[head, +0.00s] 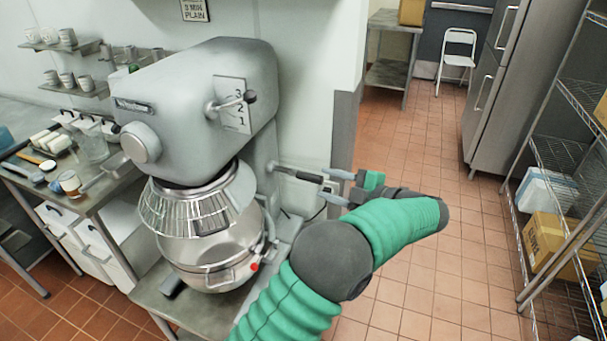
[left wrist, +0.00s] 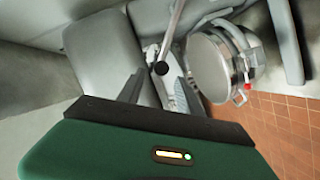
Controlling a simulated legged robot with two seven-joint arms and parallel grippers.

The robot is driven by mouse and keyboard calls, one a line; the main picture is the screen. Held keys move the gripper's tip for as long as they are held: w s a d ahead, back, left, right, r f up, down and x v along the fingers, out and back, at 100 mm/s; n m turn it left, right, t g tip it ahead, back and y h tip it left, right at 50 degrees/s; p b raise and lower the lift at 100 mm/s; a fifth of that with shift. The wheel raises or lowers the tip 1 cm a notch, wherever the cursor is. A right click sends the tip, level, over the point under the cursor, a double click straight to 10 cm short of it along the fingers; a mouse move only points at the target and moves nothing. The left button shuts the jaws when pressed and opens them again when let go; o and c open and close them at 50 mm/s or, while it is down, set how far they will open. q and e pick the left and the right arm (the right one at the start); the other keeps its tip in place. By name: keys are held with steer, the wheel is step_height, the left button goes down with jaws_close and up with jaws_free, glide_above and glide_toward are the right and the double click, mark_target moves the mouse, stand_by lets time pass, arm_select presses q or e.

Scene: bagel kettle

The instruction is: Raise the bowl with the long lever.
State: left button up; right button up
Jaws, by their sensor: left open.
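The grey stand mixer (head: 200,95) carries a steel bowl (head: 215,262) below a wire guard (head: 190,210). The bowl also shows in the left wrist view (left wrist: 212,68). The long lever (head: 297,173) sticks out to the right from the mixer's column and ends in a black grip. In the left wrist view its rod and round black end (left wrist: 161,68) appear just ahead of my fingers. My left gripper (head: 327,184) is open, its two fingertips at the lever's free end, one on each side. I cannot tell whether they touch it. My right gripper is out of view.
A short speed lever (head: 232,103) sits by the numbered plate on the mixer head. A steel counter (head: 100,190) with jars stands at left. A wire rack (head: 560,160) with boxes stands at right. The tiled floor (head: 430,260) between is clear.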

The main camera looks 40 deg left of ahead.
mark_target(301, 175)
arm_select(q)
steer(key=x, duration=0.8)
steer(key=shift+w+a+f+p, duration=0.2)
steer(key=shift+a+f+p, duration=0.05)
steer(key=shift+a+p, duration=0.05)
steer(key=shift+r, duration=0.1)
steer(key=shift+a, duration=0.75)
steer(key=c, duration=0.5)
steer(key=shift+d, duration=0.1)
jaws_close()
steer(key=shift+d, duration=0.1)
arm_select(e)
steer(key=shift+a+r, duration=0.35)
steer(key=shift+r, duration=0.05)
arm_select(q)
steer(key=shift+w, duration=0.1)
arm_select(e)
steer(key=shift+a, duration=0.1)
